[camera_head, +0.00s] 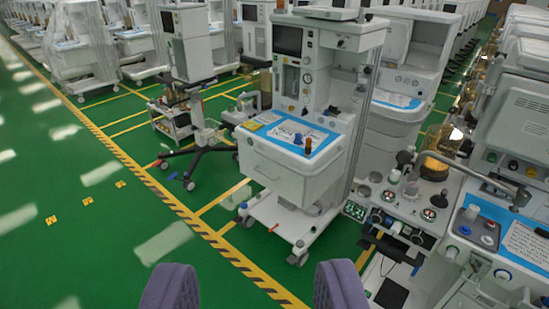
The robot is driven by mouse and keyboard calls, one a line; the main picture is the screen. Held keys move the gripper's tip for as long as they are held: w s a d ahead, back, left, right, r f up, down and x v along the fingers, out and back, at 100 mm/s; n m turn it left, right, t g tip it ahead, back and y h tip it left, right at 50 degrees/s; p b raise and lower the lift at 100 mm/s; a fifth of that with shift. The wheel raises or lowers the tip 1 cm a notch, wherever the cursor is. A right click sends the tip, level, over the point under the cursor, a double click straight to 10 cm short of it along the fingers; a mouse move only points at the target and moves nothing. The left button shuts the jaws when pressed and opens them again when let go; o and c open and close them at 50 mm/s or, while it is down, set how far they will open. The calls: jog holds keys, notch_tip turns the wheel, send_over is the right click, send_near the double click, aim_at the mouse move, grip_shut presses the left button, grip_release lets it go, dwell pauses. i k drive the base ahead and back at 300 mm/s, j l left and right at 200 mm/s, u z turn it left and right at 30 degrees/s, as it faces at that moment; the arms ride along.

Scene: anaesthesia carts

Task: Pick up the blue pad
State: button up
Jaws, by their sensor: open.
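A blue pad (325,143) lies on the top of the white cart (290,178) in the middle. A white printed sheet covers part of it, and a small orange-topped item and a dark blue knob stand on it. More blue surfaces show on other carts, one at the right edge (465,243) and one behind the middle cart (395,98); I cannot tell which one the task means. My gripper (255,277) shows as two purple fingers at the bottom edge, wide apart, with only green floor and yellow line between them. It is well short of the middle cart.
Carts with knobs, a gauge and a protruding arm (478,182) crowd the right side. A dark wheeled stand base (190,160) is left of the middle cart. Open green floor (100,220) lies at left, beyond a striped line (165,195).

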aim_at(297, 141)
jog(key=i, duration=0.7)
jog(key=i+z, duration=0.1)
jog(key=i, duration=0.6)
jog(key=i+j+z, duration=0.1)
jog(key=i, duration=0.6)
jog(key=i+j, duration=0.2)
jog(key=i, duration=0.5)
jog(key=i+j+z, duration=0.1)
jog(key=i, duration=0.55)
